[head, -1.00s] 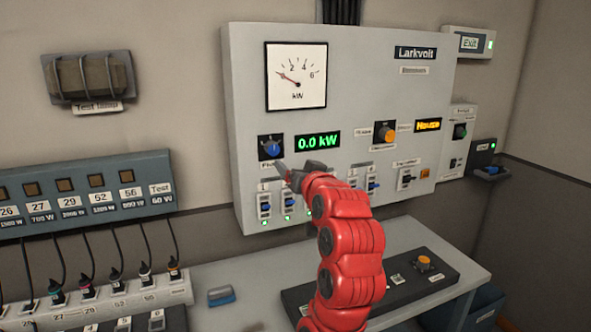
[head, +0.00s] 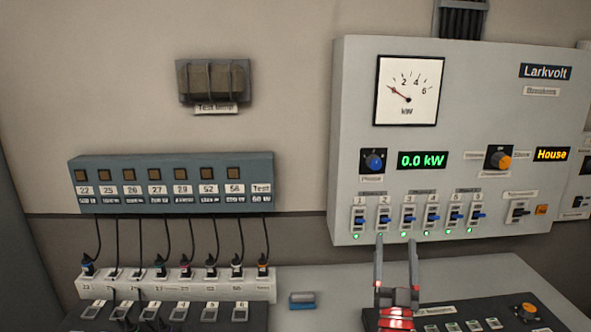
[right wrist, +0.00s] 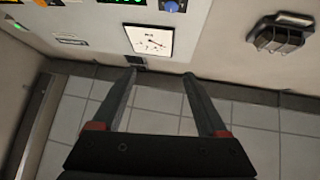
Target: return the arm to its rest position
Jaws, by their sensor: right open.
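My right gripper (head: 396,262) is open and empty in the head view, in front of the lower edge of the grey wall panel (head: 465,60). Its fingers point up, just below the row of blue-levered breakers (head: 408,217), and it looks apart from them. In the right wrist view the two fingers (right wrist: 160,78) are spread with nothing between them, and the kW meter (right wrist: 150,40) shows beyond. The blue phase knob (head: 374,162) and the green 0.0 kW display (head: 422,160) are uncovered. My left gripper is in neither view.
A bench (head: 340,290) runs below the panel, with a black control box (head: 500,318) at right and a blue block (head: 302,300). A plug strip (head: 180,284) with several cabled plugs stands at left. The test lamp (head: 212,82) hangs on the wall.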

